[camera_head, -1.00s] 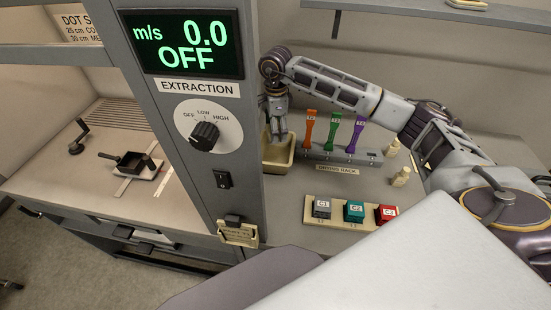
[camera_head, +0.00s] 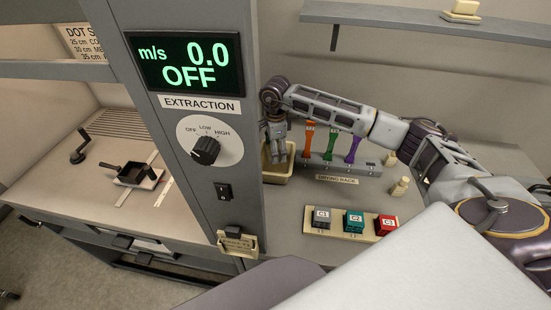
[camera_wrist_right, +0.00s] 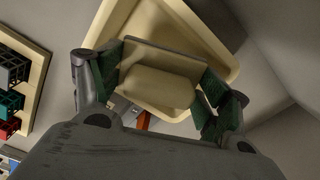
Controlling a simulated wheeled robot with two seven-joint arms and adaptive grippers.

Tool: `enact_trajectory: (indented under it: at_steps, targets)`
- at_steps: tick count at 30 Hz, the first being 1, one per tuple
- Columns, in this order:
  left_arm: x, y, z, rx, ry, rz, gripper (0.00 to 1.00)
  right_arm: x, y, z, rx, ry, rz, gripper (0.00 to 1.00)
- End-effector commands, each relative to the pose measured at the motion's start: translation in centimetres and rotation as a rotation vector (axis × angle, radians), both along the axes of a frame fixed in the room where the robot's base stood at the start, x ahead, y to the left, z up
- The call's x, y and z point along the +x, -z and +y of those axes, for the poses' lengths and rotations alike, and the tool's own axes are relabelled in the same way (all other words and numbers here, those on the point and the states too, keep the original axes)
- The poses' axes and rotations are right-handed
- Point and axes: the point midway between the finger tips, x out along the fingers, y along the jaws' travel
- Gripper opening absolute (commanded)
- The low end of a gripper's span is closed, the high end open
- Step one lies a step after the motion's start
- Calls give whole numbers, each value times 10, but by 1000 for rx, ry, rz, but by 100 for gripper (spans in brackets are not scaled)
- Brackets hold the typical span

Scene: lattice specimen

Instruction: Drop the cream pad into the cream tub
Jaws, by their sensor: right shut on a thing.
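My right gripper (camera_head: 277,157) is over the cream tub (camera_head: 288,172), beside the front column. In the right wrist view, my right gripper (camera_wrist_right: 160,88) is shut on the cream pad (camera_wrist_right: 155,88), with one dark green finger pad at each end. The pad is a rounded cream block with a flat grey-brown face along its far side. The tub's cream rim (camera_wrist_right: 225,62) shows behind and around the pad. The pad's height over the tub floor cannot be told. In the head view the pad is hidden by the gripper and column. My left gripper is not in view.
A drying rack (camera_head: 340,168) with orange, green and purple tools stands right of the tub. A cream tray (camera_head: 337,231) of grey, teal and red blocks lies in front. Small cream pieces (camera_head: 400,187) stand farther right. The extraction column (camera_head: 190,90) stands close on the left.

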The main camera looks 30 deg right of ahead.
Motion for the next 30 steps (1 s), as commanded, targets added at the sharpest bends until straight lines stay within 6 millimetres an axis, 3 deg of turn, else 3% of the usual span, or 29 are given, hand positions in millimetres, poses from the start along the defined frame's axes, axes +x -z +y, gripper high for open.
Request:
enact_trajectory:
  at_steps: [6, 17, 30]
  targets:
    - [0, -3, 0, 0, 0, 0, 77, 0, 14, 0, 1, 0, 0, 49]
    - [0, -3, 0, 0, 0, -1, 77, 0, 17, 0, 0, 0, 0, 49]
    - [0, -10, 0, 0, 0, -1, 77, 0, 51, 0, 0, 0, -1, 49]
